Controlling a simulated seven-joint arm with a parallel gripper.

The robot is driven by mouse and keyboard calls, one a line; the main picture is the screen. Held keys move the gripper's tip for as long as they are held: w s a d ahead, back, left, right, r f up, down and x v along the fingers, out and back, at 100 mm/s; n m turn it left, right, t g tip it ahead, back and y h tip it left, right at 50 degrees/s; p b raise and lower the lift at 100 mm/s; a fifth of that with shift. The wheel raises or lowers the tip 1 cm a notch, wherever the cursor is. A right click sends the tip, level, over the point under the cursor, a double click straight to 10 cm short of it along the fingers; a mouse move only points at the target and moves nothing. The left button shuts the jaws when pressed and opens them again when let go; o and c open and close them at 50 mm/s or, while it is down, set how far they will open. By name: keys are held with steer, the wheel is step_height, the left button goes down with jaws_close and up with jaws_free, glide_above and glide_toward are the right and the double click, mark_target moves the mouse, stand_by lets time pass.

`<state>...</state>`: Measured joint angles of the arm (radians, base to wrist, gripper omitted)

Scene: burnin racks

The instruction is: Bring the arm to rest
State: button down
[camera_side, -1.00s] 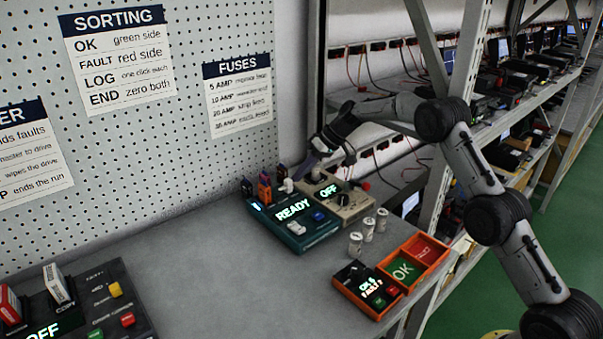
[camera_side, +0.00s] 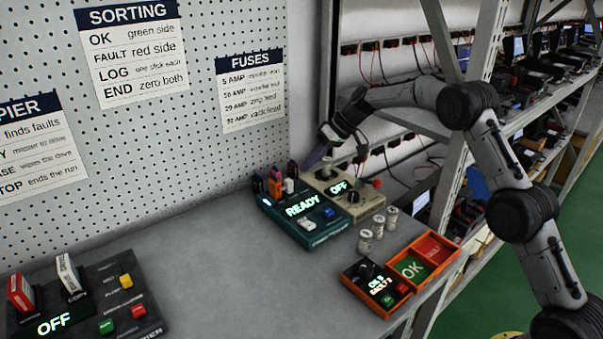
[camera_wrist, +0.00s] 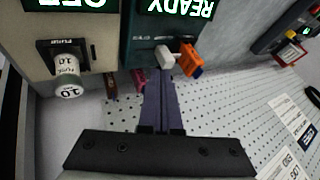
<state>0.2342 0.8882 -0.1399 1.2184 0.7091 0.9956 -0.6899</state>
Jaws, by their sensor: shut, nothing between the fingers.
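My gripper (camera_side: 318,156) is at the back of the bench in the side view, by the pegboard and above the rear of the teal READY box (camera_side: 312,216) and beige OFF box (camera_side: 352,203). In the wrist view its purple fingers (camera_wrist: 160,85) are together and empty. Their tips overlap the picture of the teal box's rear edge, close to a white plug (camera_wrist: 166,56) and an orange one (camera_wrist: 192,62); whether they touch cannot be told. A white fuse marked 10 (camera_wrist: 68,78) stands in the beige box's holder, beside the fingers.
Several white fuses (camera_side: 378,228) stand right of the boxes. An orange-rimmed tray (camera_side: 440,262) with OK and red sides and a counter box (camera_side: 376,288) are at the right edge. A dark copier (camera_side: 118,300) is front left. The middle bench is clear.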

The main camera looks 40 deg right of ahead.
steer(key=s+a+r+n+t, duration=0.1)
steer(key=s+r, duration=0.3)
steer(key=r, duration=0.5)
steer(key=s+a+r+n, duration=0.1)
steer(key=s+a+r, duration=0.15)
steer(key=r, duration=0.65)
steer(key=s+a+r+h, duration=0.1)
steer(key=s+r, duration=0.2)
steer(key=s, duration=0.4)
steer(key=s+a+r, duration=0.2)
steer(key=s+r, duration=0.1)
steer(key=s, duration=0.3)
steer(key=s+f+t+h, duration=0.1)
steer(key=s+f+h, duration=0.15)
steer(key=s, duration=1.55)
steer(key=s+d+f+m+g+h, duration=0.1)
steer(key=s+d+f+m+h, duration=0.1)
steer(key=s+f, duration=0.7)
step_height(320, 180, down, 2)
steer(key=shift+s+d+f+m, duration=0.25)
steer(key=shift+s+d+m, duration=0.15)
steer(key=shift+d+m, duration=0.35)
